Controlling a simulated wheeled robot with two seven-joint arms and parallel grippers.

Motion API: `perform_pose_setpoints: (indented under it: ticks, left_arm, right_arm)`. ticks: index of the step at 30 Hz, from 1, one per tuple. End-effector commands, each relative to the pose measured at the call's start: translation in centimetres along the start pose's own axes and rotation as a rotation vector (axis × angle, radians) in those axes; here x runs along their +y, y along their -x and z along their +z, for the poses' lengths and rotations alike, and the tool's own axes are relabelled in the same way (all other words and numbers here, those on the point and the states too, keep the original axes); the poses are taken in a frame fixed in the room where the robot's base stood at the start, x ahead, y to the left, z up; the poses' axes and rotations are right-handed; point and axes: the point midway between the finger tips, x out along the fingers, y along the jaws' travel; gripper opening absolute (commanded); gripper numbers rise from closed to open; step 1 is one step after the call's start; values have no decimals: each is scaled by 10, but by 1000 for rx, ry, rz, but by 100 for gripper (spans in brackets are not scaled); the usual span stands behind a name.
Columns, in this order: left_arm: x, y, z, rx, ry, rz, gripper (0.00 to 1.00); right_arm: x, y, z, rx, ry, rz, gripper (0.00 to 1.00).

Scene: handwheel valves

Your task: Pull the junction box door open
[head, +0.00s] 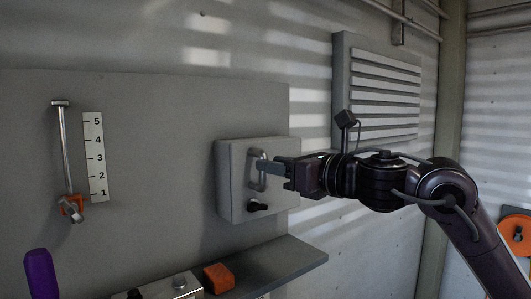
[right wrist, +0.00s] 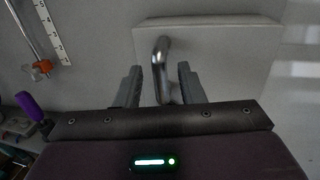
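The junction box (head: 232,178) is a light grey box on the grey wall panel, and its door looks closed. A metal bar handle (head: 254,170) stands on the door, with a black knob (head: 258,206) below it. My right gripper (head: 268,167) is at the handle, coming from the right. In the right wrist view its fingers (right wrist: 157,85) are apart, with the handle (right wrist: 161,60) between them and a gap on each side. The door front (right wrist: 215,45) also shows there. My left gripper is not in view.
Below the box, a grey shelf (head: 285,262) juts out near an orange block (head: 218,278). A purple handle (head: 40,272) stands at lower left. A louvred vent (head: 385,95) is at right.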

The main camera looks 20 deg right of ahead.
Motion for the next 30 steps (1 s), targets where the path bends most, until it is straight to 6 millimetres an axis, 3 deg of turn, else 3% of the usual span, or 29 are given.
perform_pose_setpoints:
  ticks: [3,6,12,15,24,30]
  left_arm:
    - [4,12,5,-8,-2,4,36]
    - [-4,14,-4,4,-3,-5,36]
    - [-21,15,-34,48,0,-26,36]
    - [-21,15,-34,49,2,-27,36]
    - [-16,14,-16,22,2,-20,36]
    - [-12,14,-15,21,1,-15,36]
  right_arm:
    - [0,-16,3,0,-3,2,35]
    - [0,-23,1,1,-3,2,35]
    - [0,-26,-1,0,0,-1,35]
    - [0,-26,-1,0,-1,-1,35]
    - [0,-26,-1,0,-1,-1,0]
    - [0,-26,0,0,-1,0,0]
